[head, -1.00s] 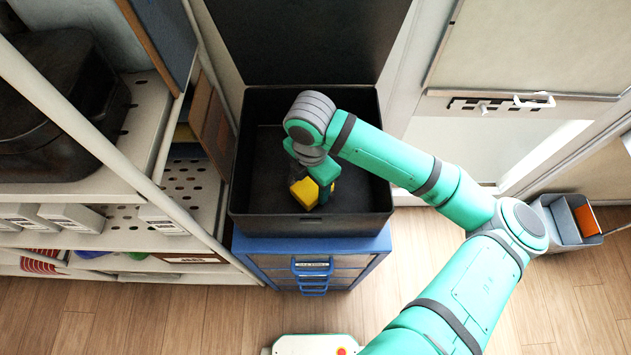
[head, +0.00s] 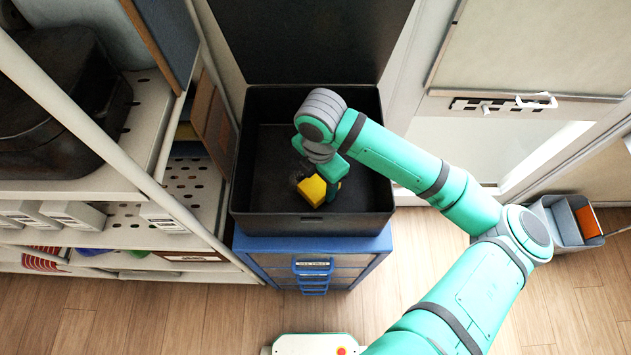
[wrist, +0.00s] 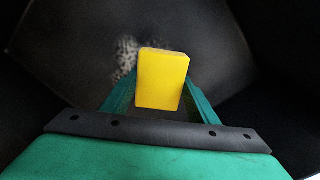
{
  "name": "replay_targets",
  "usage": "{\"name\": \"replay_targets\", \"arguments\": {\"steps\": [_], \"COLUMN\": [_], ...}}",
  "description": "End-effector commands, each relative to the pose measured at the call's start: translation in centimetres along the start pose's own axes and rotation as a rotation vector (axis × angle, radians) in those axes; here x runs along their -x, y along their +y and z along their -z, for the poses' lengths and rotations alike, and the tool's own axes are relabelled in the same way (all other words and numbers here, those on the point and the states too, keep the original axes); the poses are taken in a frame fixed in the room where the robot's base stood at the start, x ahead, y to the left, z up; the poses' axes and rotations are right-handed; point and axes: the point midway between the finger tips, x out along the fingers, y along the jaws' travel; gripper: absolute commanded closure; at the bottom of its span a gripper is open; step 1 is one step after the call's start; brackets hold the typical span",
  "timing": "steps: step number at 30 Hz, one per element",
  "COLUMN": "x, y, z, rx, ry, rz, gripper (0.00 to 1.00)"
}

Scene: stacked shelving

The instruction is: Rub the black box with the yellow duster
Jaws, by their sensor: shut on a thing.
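The black box (head: 255,222) stands open on a blue drawer cabinet, its lid (head: 300,40) raised at the back. The yellow duster (head: 313,188) is inside the box, low over its floor. It also shows in the wrist view (wrist: 162,80). My gripper (head: 326,178) is shut on the duster, with a green finger on each side of it in the wrist view. A pale speckled patch (wrist: 125,55) shows on the box floor, left of the duster. I cannot tell whether the duster touches the floor.
The blue drawer cabinet (head: 262,245) bears the box. Shelving (head: 130,215) stands close on the left, with a dark case (head: 50,100) on it. A grey bin (head: 565,225) with an orange item is at the right. The wooden floor in front is partly clear.

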Motion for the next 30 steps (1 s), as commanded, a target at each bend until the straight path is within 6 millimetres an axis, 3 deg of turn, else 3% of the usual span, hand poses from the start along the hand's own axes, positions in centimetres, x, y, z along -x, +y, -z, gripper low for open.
{"name": "replay_targets", "arguments": {"steps": [8,30], "x": [-0.3,0.1], "y": [-0.3,0.8], "z": [-0.6,2.3], "rx": [-0.002,0.000], "ry": [-0.001,0.001], "rz": [0.005,0.002], "gripper": [0.64,0.64]}}
